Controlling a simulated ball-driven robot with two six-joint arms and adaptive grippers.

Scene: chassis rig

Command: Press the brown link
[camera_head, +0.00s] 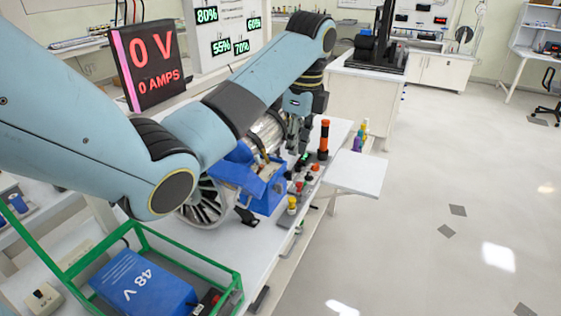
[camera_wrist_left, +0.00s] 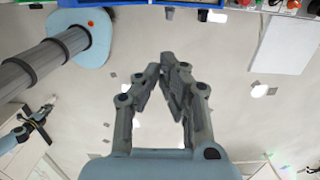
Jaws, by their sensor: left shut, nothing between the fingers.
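No brown link can be made out for certain among the small coloured parts in the head view. A row of red-capped and yellow-capped parts (camera_head: 297,188) runs along the bench edge, with an upright orange-and-black part (camera_head: 323,140) behind it. My left gripper (camera_head: 303,151) points down over the bench beside the blue housing (camera_head: 272,192). Its fingers are together and empty in the left wrist view (camera_wrist_left: 167,62). A red part (camera_wrist_left: 246,3) is cut off at that view's top edge. A dark, gripper-like shape at its lower left may be my right gripper; its fingers are unclear.
The bench carries a motor with a finned wheel (camera_head: 204,203) and a green-framed crate (camera_head: 232,296) holding a blue 48 V battery (camera_head: 145,285). A display (camera_head: 147,62) reads 0 V, 0 AMPS. A white side shelf (camera_head: 357,173) juts right. Floor (camera_head: 440,200) to the right is open.

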